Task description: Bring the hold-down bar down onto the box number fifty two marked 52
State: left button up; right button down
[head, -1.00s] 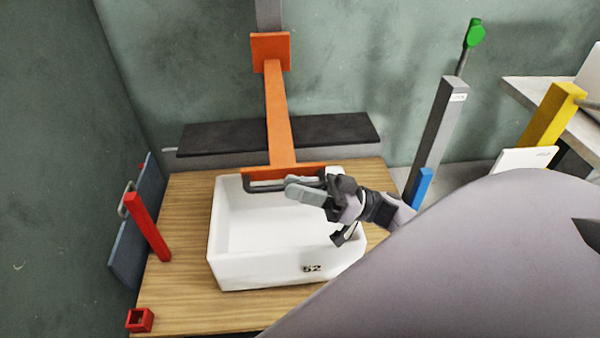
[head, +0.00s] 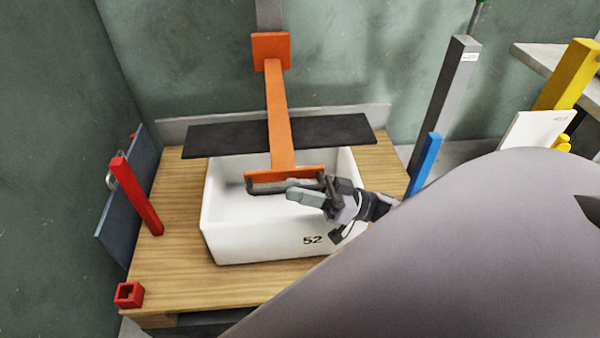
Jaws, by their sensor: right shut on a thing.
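The white open box marked 52 (head: 255,243) stands on a wooden pallet-like table, its number on the front wall. The hold-down bar (head: 215,139) is a flat black plate across the far end of the box, under an orange arm (head: 278,115). It looks above or level with the far rim; I cannot tell whether it touches. A dark handle (head: 262,190) hangs at the near end of the orange arm, over the box opening. My right gripper (head: 308,192) is shut on the handle. My left gripper is not in view.
A red post (head: 137,195) and a blue panel (head: 118,220) stand left of the box. A small red square socket (head: 129,294) sits at the table's front left corner. A grey post (head: 445,95) and a blue post (head: 426,160) stand to the right. The wooden table (head: 185,205) has clear room left of the box.

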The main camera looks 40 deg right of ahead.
jog(key=c, duration=1.4)
grip_release()
jog(key=shift+d, duration=0.1)
jog(key=v, duration=0.7)
jog(key=shift+s, duration=0.1)
